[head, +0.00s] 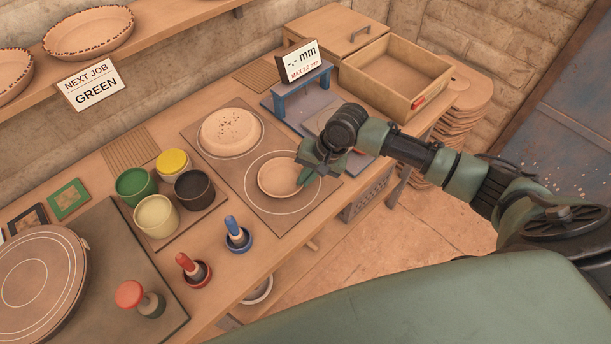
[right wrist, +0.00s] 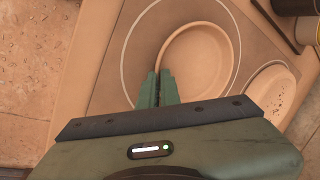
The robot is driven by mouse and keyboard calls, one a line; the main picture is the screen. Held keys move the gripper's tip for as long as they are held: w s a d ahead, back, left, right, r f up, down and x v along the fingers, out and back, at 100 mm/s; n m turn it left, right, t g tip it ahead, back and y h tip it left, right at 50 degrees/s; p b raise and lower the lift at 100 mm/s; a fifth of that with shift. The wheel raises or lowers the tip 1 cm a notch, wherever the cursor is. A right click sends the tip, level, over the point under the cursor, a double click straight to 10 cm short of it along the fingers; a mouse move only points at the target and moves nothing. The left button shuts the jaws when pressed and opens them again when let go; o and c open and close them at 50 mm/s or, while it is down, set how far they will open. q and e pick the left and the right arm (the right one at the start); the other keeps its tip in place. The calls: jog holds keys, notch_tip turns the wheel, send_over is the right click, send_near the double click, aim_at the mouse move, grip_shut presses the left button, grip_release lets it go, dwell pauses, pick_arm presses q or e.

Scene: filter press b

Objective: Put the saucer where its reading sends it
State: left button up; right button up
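The saucer (head: 279,178), a shallow round clay dish, lies inside a white ring on a dark mat. It also shows in the right wrist view (right wrist: 198,62). My right gripper (head: 308,174) is at its right rim, with the fingers close together across the rim in the right wrist view (right wrist: 162,80); it looks shut on the saucer. The saucer looks level and on or very near the mat. A blue gauge stand (head: 302,92) stands behind, its display (head: 299,62) reading "-.- mm, MAX 2.0 mm". My left gripper is out of view.
A speckled clay piece (head: 229,131) lies in the mat's other ring. An open wooden box (head: 398,75) with a red tag stands at the back right, beside a lidded box (head: 335,32). Several glaze pots (head: 157,216) and stamps (head: 238,235) stand left. A sign (head: 91,82) reads "NEXT JOB GREEN".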

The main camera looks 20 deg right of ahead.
jog(key=shift+o, duration=0.7)
jog(key=shift+r, duration=0.15)
jog(key=b+v, duration=0.1)
jog(key=v, duration=1.1)
